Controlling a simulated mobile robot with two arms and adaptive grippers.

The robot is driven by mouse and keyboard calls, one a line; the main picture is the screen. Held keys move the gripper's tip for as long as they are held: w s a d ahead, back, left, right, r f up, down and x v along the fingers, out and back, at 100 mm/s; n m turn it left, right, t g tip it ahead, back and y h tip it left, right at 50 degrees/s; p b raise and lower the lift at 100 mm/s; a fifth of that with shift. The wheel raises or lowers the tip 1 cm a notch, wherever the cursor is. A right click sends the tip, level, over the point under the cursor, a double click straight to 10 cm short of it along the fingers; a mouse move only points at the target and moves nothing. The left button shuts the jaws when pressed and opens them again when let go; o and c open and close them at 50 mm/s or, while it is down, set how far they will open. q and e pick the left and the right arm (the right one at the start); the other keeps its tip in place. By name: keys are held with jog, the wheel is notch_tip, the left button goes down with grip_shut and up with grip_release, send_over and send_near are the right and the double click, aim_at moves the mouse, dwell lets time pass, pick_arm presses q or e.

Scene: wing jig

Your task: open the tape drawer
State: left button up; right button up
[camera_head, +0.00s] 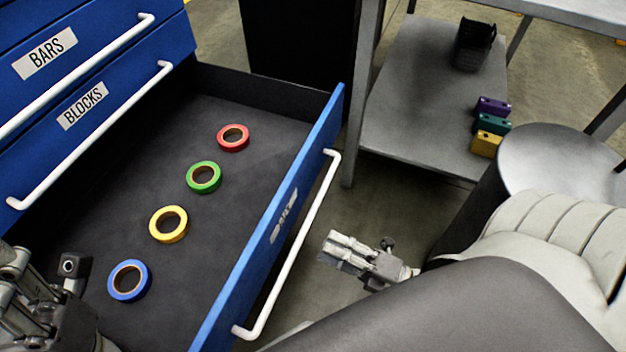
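The tape drawer (268,232) is pulled far out, with its blue front standing well away from the cabinet. Its label is seen at a steep slant and is hard to read. Inside lie a red tape roll (233,138), a green one (203,177), a yellow one (168,224) and a blue one (129,280). The white handle (297,246) runs along the front. My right gripper (336,249) is just right of the handle, apart from it, with its fingers close together and empty. My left gripper (45,268) is at the lower left, partly cut off, its fingers apart.
The closed BARS drawer (90,52) and BLOCKS drawer (112,110) are above the open drawer. A grey shelf (410,110) at the right holds a black bin (474,45) and purple, teal and yellow blocks (487,143). A round grey surface (560,165) is nearby.

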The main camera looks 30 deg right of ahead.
jog(key=shift+v, duration=2.1)
